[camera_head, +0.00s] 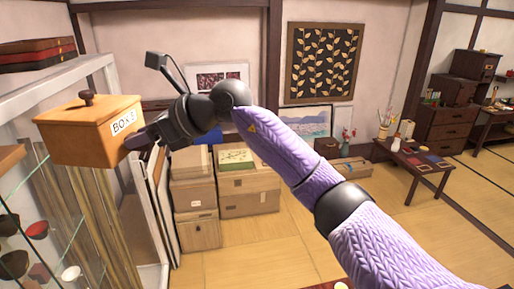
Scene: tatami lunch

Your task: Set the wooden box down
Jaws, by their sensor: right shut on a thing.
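The wooden box (80,140) is orange-brown, with a lid, a dark round knob on top and a white label that seems to read "BOX 3". It is at the left of the head view, roughly upright, in front of the glass display case. My right gripper (135,142) is shut on the box at its right side, below the label. The far finger and the contact point are mostly hidden. I cannot tell whether the box bottom touches anything. My left gripper is not in view.
The glass display case (98,68) with bowls on its shelves fills the left. Stacked cardboard boxes (248,192) stand against the back wall. A low table (418,158) stands at right. Tatami floor (270,264) is open in the middle.

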